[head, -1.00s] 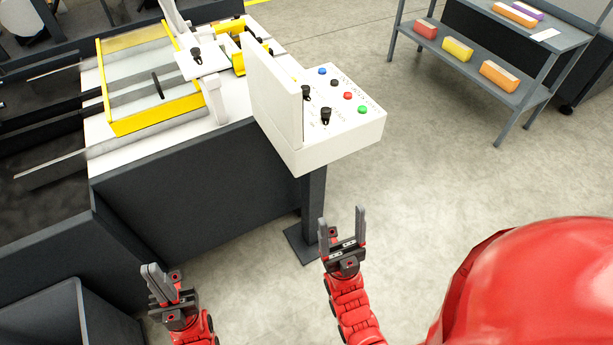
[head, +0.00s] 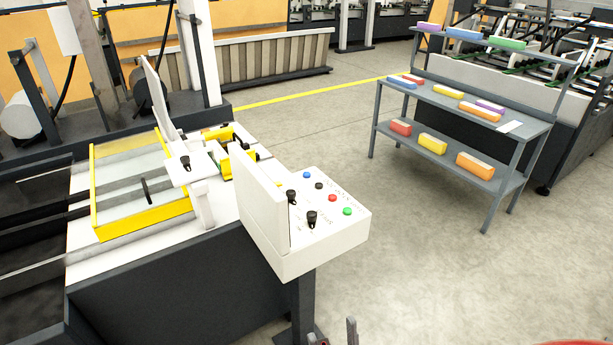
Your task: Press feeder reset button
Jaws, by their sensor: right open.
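A white control box (head: 292,262) on a dark post stands right of the feeder, with a raised white panel on its left side. Its sloped top carries a blue button (head: 306,175), a black button (head: 319,185), a red button (head: 332,198) and a green button (head: 347,211), plus two black knobs (head: 311,218). The printed labels are too small to read, so I cannot tell which button is the feeder reset. My right gripper (head: 334,334) shows only its fingertips at the bottom edge, spread apart, below and apart from the box. My left gripper is out of view.
The feeder with its yellow frame (head: 145,228) and dark side wall (head: 165,290) fills the left. A grey shelf rack (head: 470,108) with several coloured cartons stands at the right. Open concrete floor (head: 420,260) lies between the box and the rack.

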